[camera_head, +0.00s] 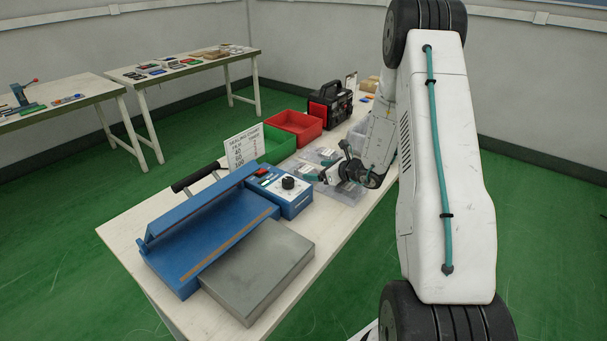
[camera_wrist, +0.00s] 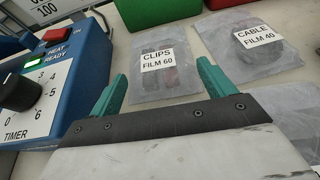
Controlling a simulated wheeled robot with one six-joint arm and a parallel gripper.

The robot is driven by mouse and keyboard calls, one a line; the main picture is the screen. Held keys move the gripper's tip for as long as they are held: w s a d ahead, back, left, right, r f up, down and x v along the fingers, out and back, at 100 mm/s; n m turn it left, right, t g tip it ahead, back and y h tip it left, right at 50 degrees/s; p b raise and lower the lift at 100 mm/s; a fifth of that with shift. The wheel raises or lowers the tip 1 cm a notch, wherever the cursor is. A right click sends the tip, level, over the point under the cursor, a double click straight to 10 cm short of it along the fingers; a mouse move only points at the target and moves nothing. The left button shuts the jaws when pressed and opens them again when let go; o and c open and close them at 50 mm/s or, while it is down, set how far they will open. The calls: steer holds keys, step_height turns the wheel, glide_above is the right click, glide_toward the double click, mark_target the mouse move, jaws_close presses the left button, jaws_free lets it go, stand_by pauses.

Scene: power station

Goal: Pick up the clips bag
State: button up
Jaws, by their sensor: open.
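The clips bag (camera_wrist: 165,78) is a clear flat bag with a white label reading "CLIPS FILM 60". It lies on the white table in the wrist view, with dark and reddish contents showing. My gripper (camera_wrist: 162,85) has two teal fingers spread apart, with the bag beyond and between them in the picture. Nothing is held. In the head view my gripper (camera_head: 328,176) is over the bags beside the blue sealer, and the clips bag cannot be told apart there.
A bag labelled "CABLE FILM 40" (camera_wrist: 250,42) lies right of the clips bag. The blue heat sealer (camera_head: 215,220) with its timer box (camera_head: 280,190) stands left. Green (camera_head: 278,143) and red (camera_head: 296,126) bins and a black device (camera_head: 330,103) stand behind. Another clear bag lies at right.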

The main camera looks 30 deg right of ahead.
mark_target(305, 169)
steer(key=x, duration=0.6)
steer(key=shift+w+a, duration=0.3)
steer(key=shift+w, duration=0.05)
steer(key=shift+r, duration=0.1)
steer(key=c, duration=1.1)
